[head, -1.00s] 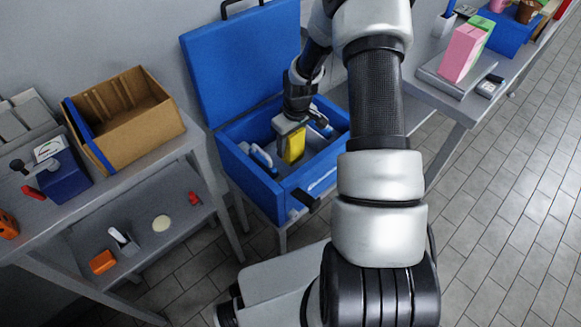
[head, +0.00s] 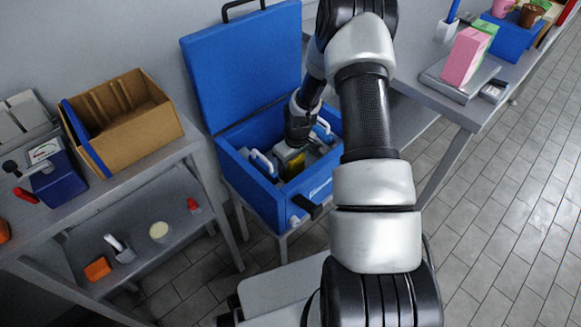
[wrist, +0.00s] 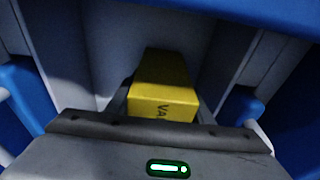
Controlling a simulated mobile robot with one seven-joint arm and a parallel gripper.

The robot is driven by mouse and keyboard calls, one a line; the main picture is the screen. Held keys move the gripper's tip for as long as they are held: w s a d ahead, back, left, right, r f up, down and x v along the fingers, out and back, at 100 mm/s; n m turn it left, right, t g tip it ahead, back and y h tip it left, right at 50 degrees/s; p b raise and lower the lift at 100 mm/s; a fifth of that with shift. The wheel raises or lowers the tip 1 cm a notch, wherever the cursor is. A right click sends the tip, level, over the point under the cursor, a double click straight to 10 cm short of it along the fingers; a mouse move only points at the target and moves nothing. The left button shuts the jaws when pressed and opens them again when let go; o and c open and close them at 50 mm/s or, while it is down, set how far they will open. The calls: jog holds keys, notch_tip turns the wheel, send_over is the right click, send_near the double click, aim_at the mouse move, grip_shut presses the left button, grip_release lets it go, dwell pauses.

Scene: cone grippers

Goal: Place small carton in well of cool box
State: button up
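The small carton is yellow with dark lettering and sits low inside the blue cool box (head: 262,193), whose lid stands open at the back. In the head view only a little of the carton (head: 294,166) shows below my gripper (head: 290,158). In the wrist view the carton (wrist: 163,93) is upright-looking between the fingers of my gripper (wrist: 165,100), with pale well walls around it. The fingers are mostly hidden behind my gripper's body, but they appear to be on the carton's sides. Whether the carton touches the well floor is hidden.
Blue-and-white ice packs (head: 262,163) stand on either side of the well. A cardboard box (head: 140,125) is on the left table. A scale with a pink carton (head: 463,57) is on the right table. The open lid (head: 245,65) rises behind the well.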

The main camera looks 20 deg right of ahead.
jog(key=o, duration=0.4)
jog(key=shift+o, duration=0.2)
jog(key=shift+r, duration=0.1)
